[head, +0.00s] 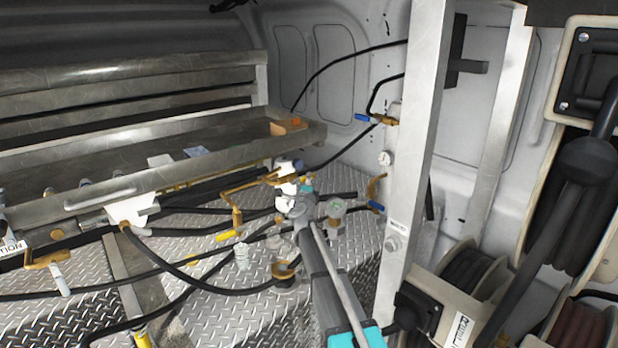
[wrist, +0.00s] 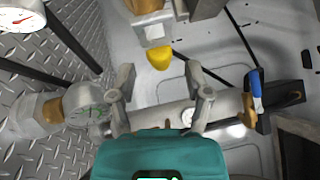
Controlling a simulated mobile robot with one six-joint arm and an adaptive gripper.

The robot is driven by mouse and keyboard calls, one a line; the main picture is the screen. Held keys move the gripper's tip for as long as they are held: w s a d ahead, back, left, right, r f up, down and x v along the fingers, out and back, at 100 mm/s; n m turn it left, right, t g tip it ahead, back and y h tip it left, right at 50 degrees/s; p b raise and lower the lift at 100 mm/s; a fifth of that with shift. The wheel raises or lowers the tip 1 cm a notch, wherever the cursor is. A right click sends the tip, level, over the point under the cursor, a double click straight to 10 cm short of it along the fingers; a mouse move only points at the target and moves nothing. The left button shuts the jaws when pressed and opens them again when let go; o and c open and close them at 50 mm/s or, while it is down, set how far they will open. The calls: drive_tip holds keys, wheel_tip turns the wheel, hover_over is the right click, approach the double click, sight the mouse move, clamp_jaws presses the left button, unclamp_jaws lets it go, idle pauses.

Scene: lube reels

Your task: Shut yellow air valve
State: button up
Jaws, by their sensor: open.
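A yellow valve handle (head: 229,235) shows in the head view on the brass pipework, left of my arm. In the wrist view a rounded yellow handle end (wrist: 158,57) sits just below a pale metal fitting. I cannot tell for sure whether it is the same handle. My gripper (wrist: 160,78) is open and empty, with one finger to each side of the yellow end's line in the picture. The yellow end appears beyond the fingertips, with no visible contact. In the head view my arm partly covers the fittings, and the fingers are hard to make out.
Blue-handled valves (head: 376,206) sit by the upright metal post (head: 408,150); one blue handle (wrist: 256,85) is right of my gripper in the wrist view. A gauge (wrist: 84,106) is close on the left. Black hoses cross the checker-plate floor (head: 215,310). A metal shelf (head: 130,160) stands left.

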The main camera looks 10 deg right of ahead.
drive_tip(key=shift+x, duration=1.55)
clamp_jaws()
